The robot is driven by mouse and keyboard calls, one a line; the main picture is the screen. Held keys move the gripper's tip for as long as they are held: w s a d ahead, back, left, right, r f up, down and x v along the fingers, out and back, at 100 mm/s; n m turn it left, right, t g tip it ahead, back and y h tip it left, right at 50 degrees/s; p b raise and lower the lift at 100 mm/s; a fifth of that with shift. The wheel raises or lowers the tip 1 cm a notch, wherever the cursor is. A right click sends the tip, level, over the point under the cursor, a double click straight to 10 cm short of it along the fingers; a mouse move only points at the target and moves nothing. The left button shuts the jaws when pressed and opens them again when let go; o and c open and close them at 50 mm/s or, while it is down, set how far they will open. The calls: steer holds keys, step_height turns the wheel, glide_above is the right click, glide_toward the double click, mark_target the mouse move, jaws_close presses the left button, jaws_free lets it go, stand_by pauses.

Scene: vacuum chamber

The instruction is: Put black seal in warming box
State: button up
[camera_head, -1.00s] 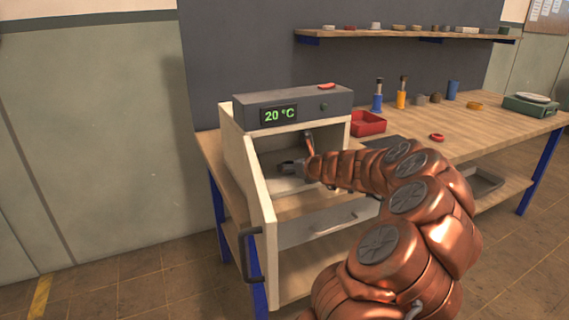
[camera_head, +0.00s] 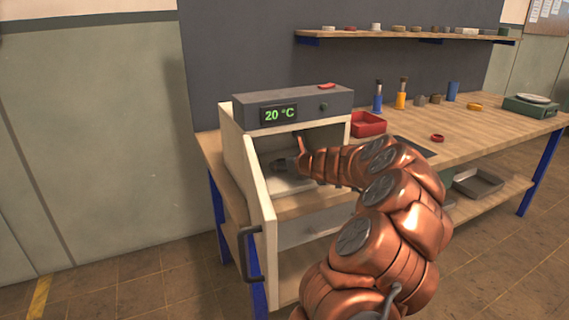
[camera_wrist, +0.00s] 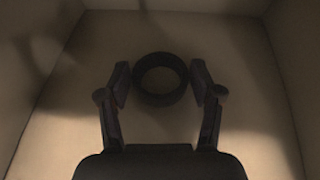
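The warming box (camera_head: 292,100) stands at the left end of the bench with its door (camera_head: 252,205) swung open. Its display reads 20 °C. My gripper (camera_head: 280,166) reaches inside the box, partly in shadow. In the wrist view the black seal (camera_wrist: 137,88) is a dark ring at the box floor (camera_wrist: 160,125), between the two fingers of my gripper (camera_wrist: 159,82). The fingers are spread, with a narrow gap showing on each side of the ring. Whether the ring fully rests on the floor is hard to tell in the dim light.
A red tray (camera_head: 368,124) stands right of the box. A red ring (camera_head: 437,138), blue and yellow bottles (camera_head: 401,94) and a scale (camera_head: 531,106) are on the bench. A shelf (camera_head: 400,33) hangs above. Box walls lie close around my gripper.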

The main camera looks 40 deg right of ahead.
steer(key=shift+o, duration=1.4)
steer(key=shift+r, duration=0.1)
steer(key=shift+s+r, duration=0.15)
steer(key=shift+s, duration=0.05)
steer(key=s+a, duration=0.1)
steer(key=s, duration=0.3)
steer(key=s+p, duration=0.1)
steer(key=s, duration=0.3)
steer(key=s+a+r, duration=0.1)
steer(key=s, duration=0.3)
steer(key=shift+s+a, duration=0.2)
steer(key=shift+a, duration=0.1)
steer(key=shift+s+a+p, duration=0.25)
steer(key=shift+s+p, duration=0.05)
steer(key=shift+s, duration=0.55)
